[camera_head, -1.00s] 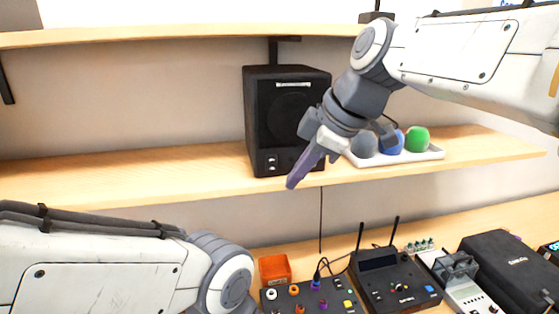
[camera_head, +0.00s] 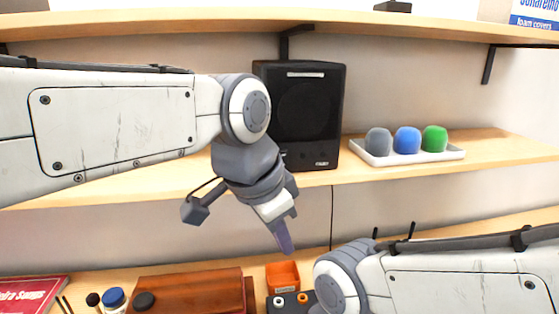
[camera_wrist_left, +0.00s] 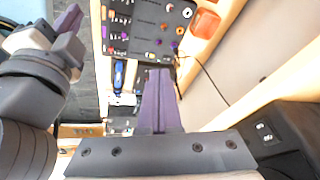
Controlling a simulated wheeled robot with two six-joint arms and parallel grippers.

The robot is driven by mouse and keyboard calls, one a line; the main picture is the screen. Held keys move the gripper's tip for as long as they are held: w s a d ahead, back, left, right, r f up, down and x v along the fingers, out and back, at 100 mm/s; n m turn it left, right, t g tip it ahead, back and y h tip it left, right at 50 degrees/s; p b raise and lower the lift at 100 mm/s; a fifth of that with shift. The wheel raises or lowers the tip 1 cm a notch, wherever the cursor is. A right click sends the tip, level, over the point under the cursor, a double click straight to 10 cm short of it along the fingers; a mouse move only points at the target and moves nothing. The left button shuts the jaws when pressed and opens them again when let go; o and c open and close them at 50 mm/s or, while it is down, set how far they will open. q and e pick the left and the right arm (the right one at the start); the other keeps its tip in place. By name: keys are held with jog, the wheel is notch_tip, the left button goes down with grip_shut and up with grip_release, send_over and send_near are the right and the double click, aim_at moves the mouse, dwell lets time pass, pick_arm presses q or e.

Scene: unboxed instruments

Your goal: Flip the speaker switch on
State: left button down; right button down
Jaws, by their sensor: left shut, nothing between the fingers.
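The black speaker (camera_head: 318,110) stands on the wooden shelf behind my left gripper. My left wrist covers its lower left front in the head view. The left wrist view shows part of the speaker (camera_wrist_left: 290,125) at the right, with two small white-marked switches (camera_wrist_left: 264,132); their positions are too small to tell. My left gripper (camera_head: 284,241) is shut and empty, pointing down in front of the shelf edge, apart from the speaker. Its purple fingers (camera_wrist_left: 160,100) show in the left wrist view. My right gripper (camera_wrist_left: 70,22) shows there at upper left; its jaw state is unclear.
A white tray (camera_head: 445,155) with grey, blue and green foam balls sits right of the speaker. Below are an orange bin (camera_head: 283,275), a brown case (camera_head: 190,290) and a control box (camera_wrist_left: 150,30). An upper shelf (camera_head: 200,27) runs above.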

aim_at(282, 160)
pick_arm(q)
jog(key=w+a+r+m+t, duration=0.1)
jog(key=w+r, duration=0.2)
jog(key=r, duration=0.4)
jog(key=w+a+r+m+t, duration=0.1)
jog(key=w+r+m+t, duration=0.1)
jog(key=r, duration=0.6)
jog(key=shift+w+a+h, duration=0.25)
jog(key=shift+w+h, duration=0.05)
jog(key=shift+w, duration=0.3)
pick_arm(e)
jog(key=shift+s+d+f, duration=0.25)
jog(key=shift+f, duration=0.1)
